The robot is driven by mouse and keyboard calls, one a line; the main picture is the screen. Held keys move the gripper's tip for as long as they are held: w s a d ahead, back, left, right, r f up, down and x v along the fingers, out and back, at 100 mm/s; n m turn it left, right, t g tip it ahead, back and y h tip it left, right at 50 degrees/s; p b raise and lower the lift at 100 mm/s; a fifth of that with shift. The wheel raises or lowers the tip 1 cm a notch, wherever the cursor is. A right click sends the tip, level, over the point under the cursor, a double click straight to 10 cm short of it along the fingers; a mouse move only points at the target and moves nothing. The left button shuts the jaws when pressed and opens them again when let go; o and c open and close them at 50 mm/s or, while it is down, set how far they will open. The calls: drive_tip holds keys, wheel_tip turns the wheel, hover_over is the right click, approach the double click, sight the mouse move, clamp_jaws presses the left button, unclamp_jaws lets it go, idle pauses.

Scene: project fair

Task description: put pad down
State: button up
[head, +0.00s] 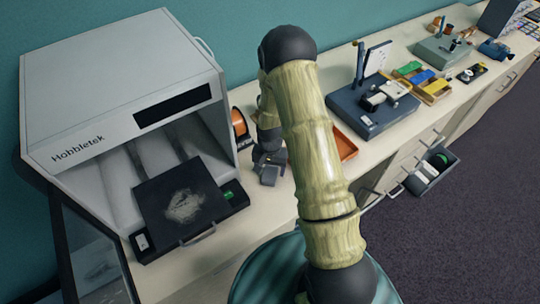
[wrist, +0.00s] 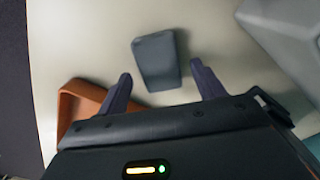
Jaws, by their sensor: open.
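A dark grey pad (wrist: 155,58) lies on the pale bench top in the wrist view, looking like a small rounded block. My gripper (wrist: 161,70) is open, its two dark fingers apart on either side of the pad's near end. There are visible gaps between the fingers and the pad. In the head view my gripper (head: 268,160) is low over the bench beside the printer, partly hidden by my arm. A small grey block, seemingly the pad (head: 269,176), shows just below it.
An orange tray (wrist: 70,100) is close to my gripper's left finger in the wrist view. An orange spool (head: 238,122) stands by the printer. An open drawer (head: 432,170) juts out at right.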

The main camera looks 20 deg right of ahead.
sight(270, 173)
wheel_tip(270, 173, up, 11)
drive_tip(key=b, duration=0.3)
drive_tip(key=shift+r, duration=0.15)
drive_tip(key=shift+s, duration=0.1)
idle(0.5)
drive_tip(key=s+r+n+t, duration=0.2)
drive_tip(key=s+r+n, duration=0.3)
drive_tip(key=s+r, duration=0.5)
drive_tip(key=s, duration=0.4)
drive_tip(key=shift+s+r+t, duration=0.3)
drive_tip(key=shift+r, duration=0.1)
drive_tip(key=shift+a, duration=0.1)
